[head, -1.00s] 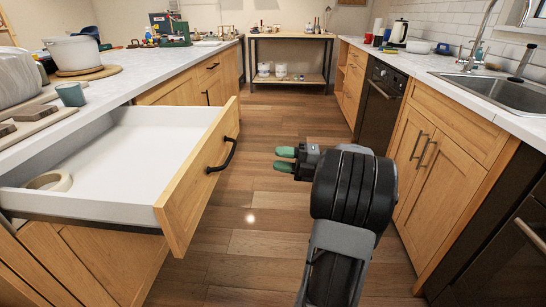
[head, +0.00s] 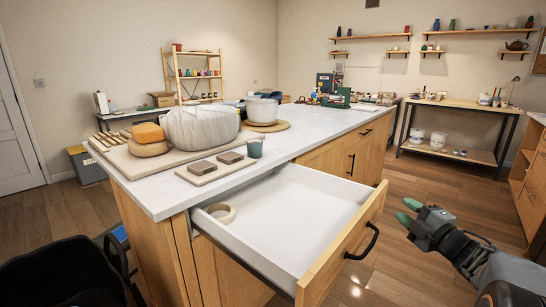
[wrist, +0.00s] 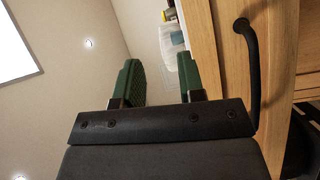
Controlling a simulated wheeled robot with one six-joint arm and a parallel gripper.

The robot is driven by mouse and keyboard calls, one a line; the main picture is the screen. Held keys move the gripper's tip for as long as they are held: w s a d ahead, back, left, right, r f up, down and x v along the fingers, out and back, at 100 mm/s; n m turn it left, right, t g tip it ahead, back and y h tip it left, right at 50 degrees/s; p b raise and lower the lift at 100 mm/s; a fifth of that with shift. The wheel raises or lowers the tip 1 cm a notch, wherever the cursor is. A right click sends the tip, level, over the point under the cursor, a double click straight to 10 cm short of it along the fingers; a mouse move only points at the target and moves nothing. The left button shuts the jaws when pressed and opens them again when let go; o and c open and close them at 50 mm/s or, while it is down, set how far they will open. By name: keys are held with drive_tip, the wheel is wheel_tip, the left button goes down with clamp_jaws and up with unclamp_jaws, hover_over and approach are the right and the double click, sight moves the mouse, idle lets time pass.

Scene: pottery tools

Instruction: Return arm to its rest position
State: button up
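My gripper (head: 408,212) is at the lower right of the head view, out in the air to the right of the open drawer front. Its two green fingers stand apart with nothing between them, as the wrist view (wrist: 160,78) also shows. The drawer (head: 318,206) is pulled out of the island and has a black handle (head: 363,243). A beige ring (head: 221,212) lies in its left end. In the wrist view a black handle (wrist: 251,62) on a wooden front is just right of my fingers, apart from them.
A workbench (head: 457,104) stands at the back right. Wooden floor (head: 400,190) is open between the island and the right cabinets.

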drive_tip(key=s+a+r+m+g+h+p, duration=0.1)
drive_tip(key=a+r+m+g+h+p, duration=0.1)
drive_tip(key=r+m+h+p, duration=0.35)
drive_tip(key=s+a+r+m+g+h+p, duration=0.1)
drive_tip(key=a+r+m+h+p, duration=0.25)
drive_tip(key=r+m+p, duration=0.3)
drive_tip(key=s+a+m+g+y+p, duration=0.3)
drive_tip(key=s+a+m+g+p, duration=0.4)
drive_tip(key=s, duration=1)
drive_tip(key=a+f+g+p, duration=0.1)
drive_tip(key=a+g+p, duration=0.2)
drive_tip(key=a, duration=0.3)
drive_tip(key=shift+a+g+p, duration=0.3)
drive_tip(key=shift+g, duration=0.2)
